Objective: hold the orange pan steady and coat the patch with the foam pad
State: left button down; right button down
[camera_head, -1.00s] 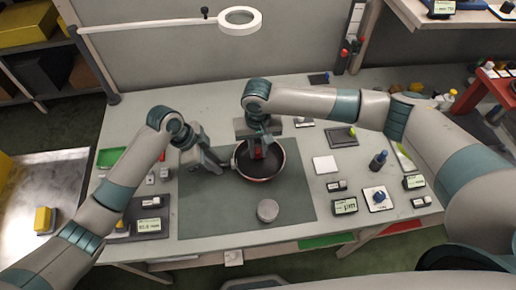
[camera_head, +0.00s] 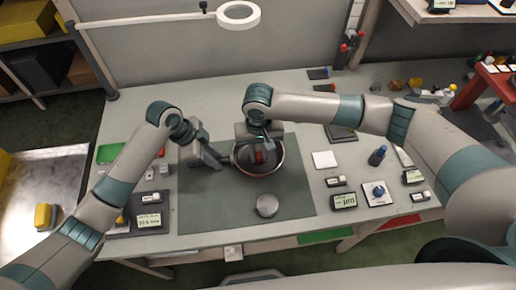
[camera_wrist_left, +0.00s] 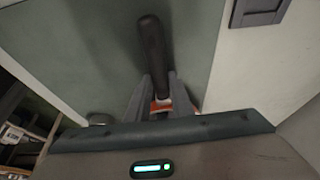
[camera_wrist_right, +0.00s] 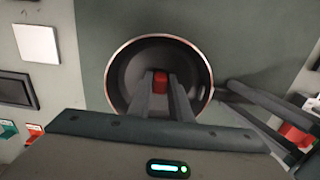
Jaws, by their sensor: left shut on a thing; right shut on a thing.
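The pan (camera_head: 278,169) sits on the grey-green mat, with a dark inside and a coppery rim. It also shows in the right wrist view (camera_wrist_right: 127,78). My left gripper (camera_head: 226,163) is shut on the pan's dark handle (camera_wrist_left: 152,45), left of the bowl. A bit of orange shows between its fingers in the left wrist view. My right gripper (camera_wrist_right: 163,88) reaches down into the pan and is shut on a small red block (camera_wrist_right: 160,80), which looks like the foam pad. Whether the pad touches the pan floor cannot be told. I cannot make out the patch.
A grey round disc (camera_head: 267,205) stands on the mat (camera_head: 205,215) in front of the pan. A white square (camera_head: 324,159) and several small devices lie to the right. A box with a display (camera_head: 149,220) stands at the left. The mat's front is otherwise clear.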

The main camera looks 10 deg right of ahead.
jog(key=shift+s, duration=0.35)
jog(key=shift+f, duration=0.1)
jog(key=shift+w, duration=0.15)
dwell(0.3)
jog(key=shift+w+f, duration=0.1)
jog(key=shift+w, duration=1.55)
jog(key=shift+d, duration=0.35)
jog(key=shift+s+r, duration=0.2)
jog(key=shift+s, duration=1.6)
jog(key=shift+f, duration=0.1)
